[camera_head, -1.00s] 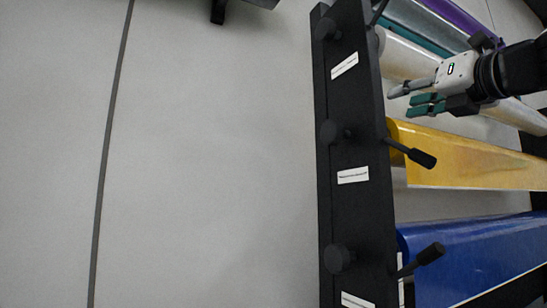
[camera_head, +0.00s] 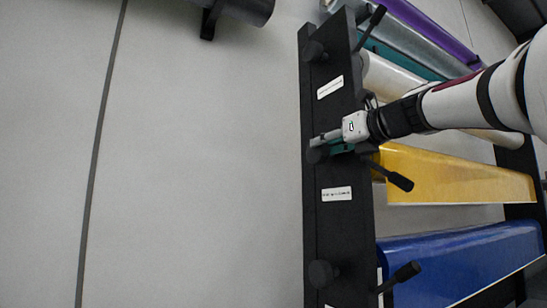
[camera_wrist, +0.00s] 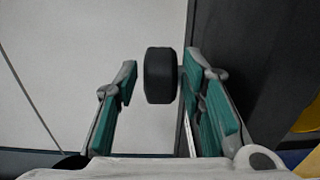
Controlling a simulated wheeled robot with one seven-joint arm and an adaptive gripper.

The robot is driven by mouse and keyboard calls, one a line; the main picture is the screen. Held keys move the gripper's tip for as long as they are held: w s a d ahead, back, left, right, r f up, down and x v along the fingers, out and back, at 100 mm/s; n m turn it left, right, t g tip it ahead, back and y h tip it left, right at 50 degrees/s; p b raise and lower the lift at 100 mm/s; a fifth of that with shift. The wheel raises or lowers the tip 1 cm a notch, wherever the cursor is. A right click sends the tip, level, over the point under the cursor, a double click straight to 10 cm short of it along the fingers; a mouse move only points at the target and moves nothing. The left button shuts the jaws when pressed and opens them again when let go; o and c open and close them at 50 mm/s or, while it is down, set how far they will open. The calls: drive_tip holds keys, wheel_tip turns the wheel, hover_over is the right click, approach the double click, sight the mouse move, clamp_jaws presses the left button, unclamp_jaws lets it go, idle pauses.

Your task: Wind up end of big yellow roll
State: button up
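The big yellow roll (camera_head: 455,178) lies in the black rack, with its sheet hanging flat. A black crank handle (camera_head: 398,180) sticks out near its left end. A round black knob (camera_wrist: 161,75) stands on the outer side of the rack at the yellow roll's end; in the head view it is mostly hidden by my gripper. My gripper (camera_head: 322,146), with grey and teal fingers, is at this knob. In the wrist view my gripper (camera_wrist: 160,92) is open, with the knob between its fingertips, closer to the right finger and clear of the left one.
The black rack side (camera_head: 338,235) carries white labels and other knobs, one above (camera_head: 314,51) and one below (camera_head: 322,273). A blue roll (camera_head: 465,265) lies below the yellow one; white, teal and purple rolls lie above. The floor (camera_head: 200,170) at left is clear.

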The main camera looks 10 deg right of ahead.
drive_tip(key=shift+x, duration=1.35)
drive_tip(key=shift+c, duration=0.3)
clamp_jaws()
drive_tip(key=shift+w+f+t+b, duration=0.15)
drive_tip(key=shift+t+b, duration=0.15)
drive_tip(key=shift+b, duration=0.75)
drive_tip(key=shift+b, duration=0.55)
